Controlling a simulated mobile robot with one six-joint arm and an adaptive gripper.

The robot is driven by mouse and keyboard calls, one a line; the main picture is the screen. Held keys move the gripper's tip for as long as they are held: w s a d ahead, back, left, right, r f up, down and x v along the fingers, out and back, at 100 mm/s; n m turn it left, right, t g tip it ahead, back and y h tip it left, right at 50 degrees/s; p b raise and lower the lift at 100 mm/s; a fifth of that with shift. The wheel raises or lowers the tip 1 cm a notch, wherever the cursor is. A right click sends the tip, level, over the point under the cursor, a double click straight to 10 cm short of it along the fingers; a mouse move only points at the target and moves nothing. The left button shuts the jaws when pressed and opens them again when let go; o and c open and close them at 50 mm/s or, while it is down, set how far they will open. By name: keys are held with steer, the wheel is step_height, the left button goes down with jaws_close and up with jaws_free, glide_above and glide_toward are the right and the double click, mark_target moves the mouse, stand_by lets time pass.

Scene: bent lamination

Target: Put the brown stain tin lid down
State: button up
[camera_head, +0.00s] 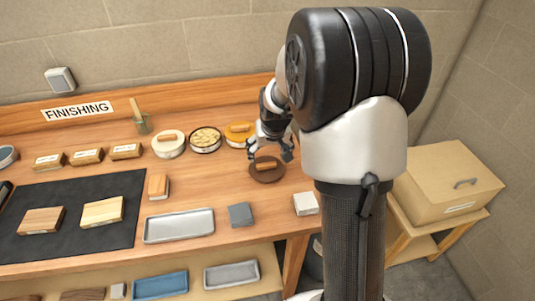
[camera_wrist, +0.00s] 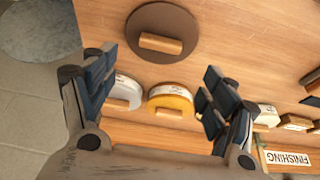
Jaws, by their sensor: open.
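The brown stain tin lid (camera_head: 258,177) is a dark brown disc with a light wooden bar handle. It lies handle up on the wooden bench, near the bench's right end. It also shows at the top of the wrist view (camera_wrist: 184,22). My gripper (camera_head: 270,154) is open and empty, just behind and above the lid in the head view. In the wrist view my gripper's (camera_wrist: 160,64) fingers are spread wide, with the lid's handle beyond the tips and apart from them.
A metal tray (camera_head: 179,226), a grey block (camera_head: 241,214) and a white block (camera_head: 306,204) lie in front. Bare bench surrounds the lid.

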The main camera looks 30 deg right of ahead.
steer(key=s+a+r+n, duration=0.1)
steer(key=s+a+r, duration=0.7)
steer(key=s+r, duration=0.3)
steer(key=s+a+r+n, duration=0.1)
steer(key=s+a+r, duration=0.1)
steer(key=s, duration=0.7)
steer(key=s+a+r+n+y, duration=0.1)
steer(key=s+a, duration=0.4)
steer(key=s, duration=0.5)
steer(key=shift+a+r, duration=0.2)
steer(key=shift+r, duration=0.2)
